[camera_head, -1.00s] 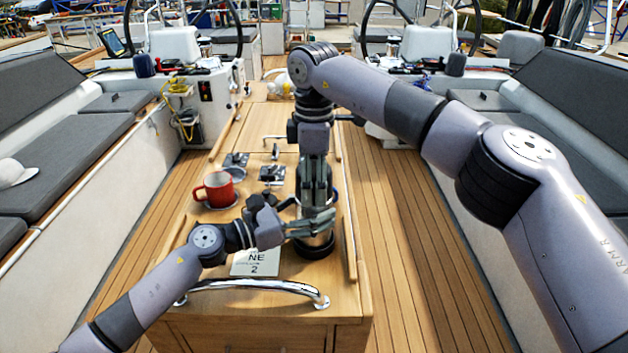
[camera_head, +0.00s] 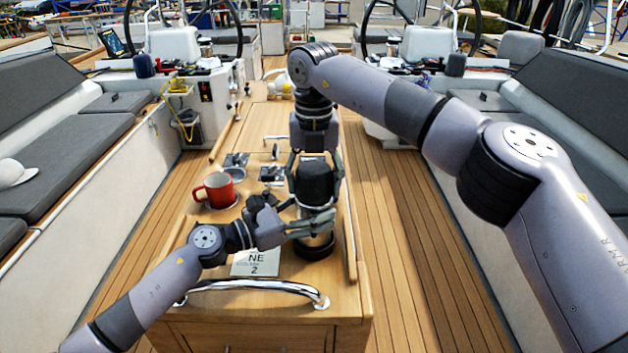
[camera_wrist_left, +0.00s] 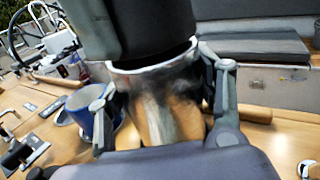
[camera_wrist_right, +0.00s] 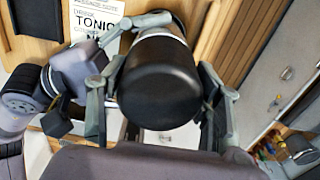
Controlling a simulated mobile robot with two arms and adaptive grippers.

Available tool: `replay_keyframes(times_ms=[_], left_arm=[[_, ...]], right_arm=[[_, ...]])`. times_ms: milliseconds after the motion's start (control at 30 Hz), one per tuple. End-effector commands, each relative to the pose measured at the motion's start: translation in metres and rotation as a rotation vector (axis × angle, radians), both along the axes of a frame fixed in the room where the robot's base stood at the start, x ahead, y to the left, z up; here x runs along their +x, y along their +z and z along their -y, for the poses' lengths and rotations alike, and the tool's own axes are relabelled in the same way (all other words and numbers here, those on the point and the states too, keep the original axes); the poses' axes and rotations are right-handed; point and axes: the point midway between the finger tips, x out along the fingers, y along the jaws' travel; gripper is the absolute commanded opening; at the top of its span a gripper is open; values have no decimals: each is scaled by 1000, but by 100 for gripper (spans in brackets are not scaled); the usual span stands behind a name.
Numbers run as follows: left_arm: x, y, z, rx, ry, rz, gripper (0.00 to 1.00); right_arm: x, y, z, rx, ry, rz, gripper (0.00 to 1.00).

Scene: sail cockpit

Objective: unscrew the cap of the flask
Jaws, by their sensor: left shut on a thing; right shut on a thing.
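The flask (camera_head: 316,241) stands upright on the wooden cockpit table with its black cap (camera_head: 315,182) on top. My left gripper (camera_head: 312,222) comes in from the side and is shut on the flask body below the cap. In the left wrist view the fingers flank the shiny steel body (camera_wrist_left: 155,90), with the black cap (camera_wrist_left: 140,28) above. My right gripper (camera_head: 315,168) points down from above and is shut on the cap, a finger on each side. In the right wrist view the cap (camera_wrist_right: 158,82) fills the space between the fingers; the body is mostly hidden beneath.
A red mug (camera_head: 217,190) stands left of the flask. A printed card (camera_head: 256,263) lies in front, near my left wrist. A chrome rail (camera_head: 255,286) runs along the table's front edge. Grey-cushioned benches (camera_head: 75,150) flank the cockpit.

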Motion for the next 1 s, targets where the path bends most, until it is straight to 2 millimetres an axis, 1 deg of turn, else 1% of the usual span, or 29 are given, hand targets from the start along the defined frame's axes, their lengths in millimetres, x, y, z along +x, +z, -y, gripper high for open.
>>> replay_keyframes(times_ms=[100,1000], left_arm=[[0,0,0,0,-1,0,0],[0,0,0,0,-1,0,0]], right_arm=[[0,0,0,0,251,1,26],[0,1,0,0,2213,0,26]])
